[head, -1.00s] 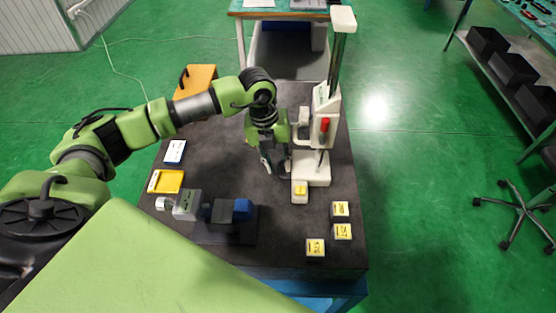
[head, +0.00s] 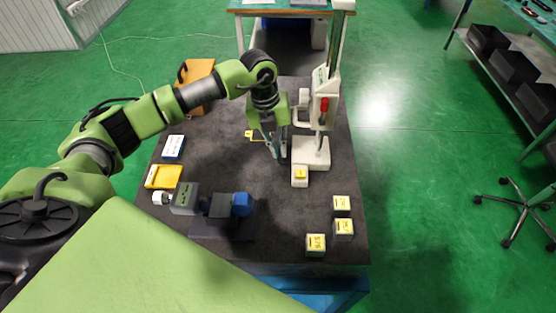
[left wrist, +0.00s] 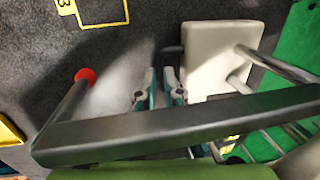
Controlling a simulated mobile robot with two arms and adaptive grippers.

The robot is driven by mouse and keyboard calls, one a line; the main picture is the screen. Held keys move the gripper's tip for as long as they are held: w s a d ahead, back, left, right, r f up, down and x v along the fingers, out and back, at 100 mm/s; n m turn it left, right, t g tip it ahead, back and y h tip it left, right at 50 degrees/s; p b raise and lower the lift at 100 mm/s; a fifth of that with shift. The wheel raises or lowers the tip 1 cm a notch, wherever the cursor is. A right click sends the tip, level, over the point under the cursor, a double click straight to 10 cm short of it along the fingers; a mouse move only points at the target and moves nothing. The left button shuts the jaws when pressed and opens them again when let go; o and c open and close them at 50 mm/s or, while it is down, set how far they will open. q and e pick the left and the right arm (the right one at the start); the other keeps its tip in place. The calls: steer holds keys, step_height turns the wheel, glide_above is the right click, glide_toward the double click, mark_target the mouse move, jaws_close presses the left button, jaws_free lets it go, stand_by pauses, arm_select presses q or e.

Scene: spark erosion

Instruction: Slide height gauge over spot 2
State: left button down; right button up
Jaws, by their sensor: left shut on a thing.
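The height gauge (head: 322,100) stands upright on the dark table, with a white base (head: 312,150), a tall column and a red part on its slider. The base also shows in the left wrist view (left wrist: 218,50). My left gripper (head: 277,152) is low, beside the base on its left. In the left wrist view its fingers (left wrist: 160,85) are close together at a dark part by the base edge, shut on the gauge. A yellow spot outline (head: 252,134) shows left of the gripper; the left wrist view shows an outline (left wrist: 98,12) with what looks like a 3. Spot 2 cannot be made out.
A small white block with a yellow top (head: 299,176) is at the base's near side. Several labelled blocks (head: 342,228) sit near the front right. A yellow tray (head: 163,176), a blue-and-white box (head: 173,147) and a blue-and-grey vise-like device (head: 222,206) lie left.

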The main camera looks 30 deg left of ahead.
arm_select(q)
steer(key=w+a+b, duration=0.1)
steer(key=w, duration=0.1)
steer(key=w+a+b, duration=0.1)
steer(key=w, duration=0.2)
steer(key=w+a+b, duration=0.2)
steer(key=w, duration=0.1)
steer(key=shift+w, duration=0.1)
steer(key=c, duration=2.5)
jaws_free()
steer(key=shift+r, duration=0.1)
steer(key=o, duration=0.3)
steer(key=shift+o, duration=0.2)
step_height(320, 180, up, 12)
steer(key=a, duration=0.2)
steer(key=shift+s+f, duration=0.2)
steer(key=shift+s, duration=0.2)
